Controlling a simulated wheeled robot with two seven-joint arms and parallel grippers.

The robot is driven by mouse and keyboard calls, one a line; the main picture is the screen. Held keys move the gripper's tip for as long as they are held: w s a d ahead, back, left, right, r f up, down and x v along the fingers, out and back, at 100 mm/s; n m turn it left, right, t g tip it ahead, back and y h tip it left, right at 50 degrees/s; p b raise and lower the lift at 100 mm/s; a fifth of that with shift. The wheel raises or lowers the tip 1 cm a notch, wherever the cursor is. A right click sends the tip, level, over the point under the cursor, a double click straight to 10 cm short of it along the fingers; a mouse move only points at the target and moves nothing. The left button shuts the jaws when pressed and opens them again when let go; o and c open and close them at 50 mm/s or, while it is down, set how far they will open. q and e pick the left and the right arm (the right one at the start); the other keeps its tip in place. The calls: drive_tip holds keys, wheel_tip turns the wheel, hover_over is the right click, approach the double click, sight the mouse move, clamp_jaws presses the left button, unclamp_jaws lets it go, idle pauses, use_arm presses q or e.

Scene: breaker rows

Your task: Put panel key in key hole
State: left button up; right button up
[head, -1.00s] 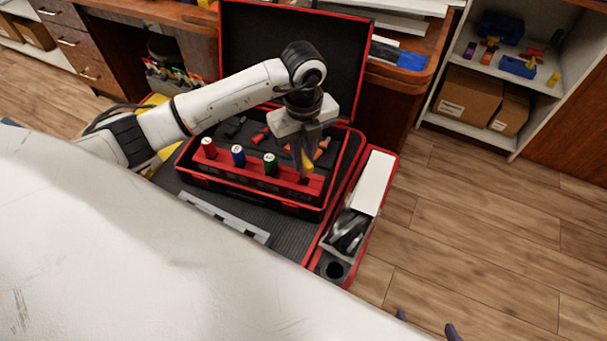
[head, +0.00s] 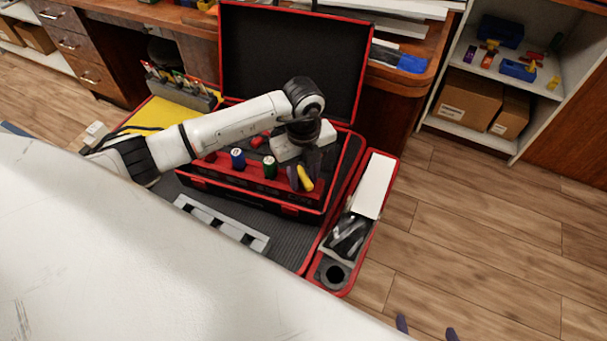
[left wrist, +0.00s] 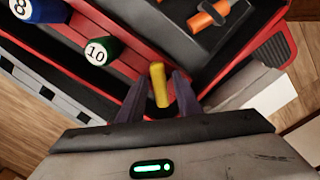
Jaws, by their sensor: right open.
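A short yellow piece (head: 305,178), likely the panel key, is between the fingers of my left gripper (head: 302,176). It tilts in the head view, above the front of the red rack. In the left wrist view the yellow piece (left wrist: 159,85) stands between the two dark fingertips (left wrist: 160,92), which close on its sides. Its lower end is hidden. My right gripper (head: 427,328) shows only two open fingertips at the bottom edge, empty and away from the case. I cannot tell which opening is the key hole; a round dark hole (head: 335,274) shows in the side tray.
The black and red case (head: 255,205) stands open, lid up. Blue (head: 238,158) and green (head: 269,167) numbered cylinders stand in its red rack. A grey slotted strip (head: 220,224) lies in front. A white block (head: 373,185) sits in the side tray. An orange piece (left wrist: 208,15) lies behind.

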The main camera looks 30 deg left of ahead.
use_arm(q)
wheel_tip(320, 180, up, 12)
drive_tip(key=p, duration=0.1)
drive_tip(key=shift+r, duration=0.2)
idle(0.4)
idle(1.3)
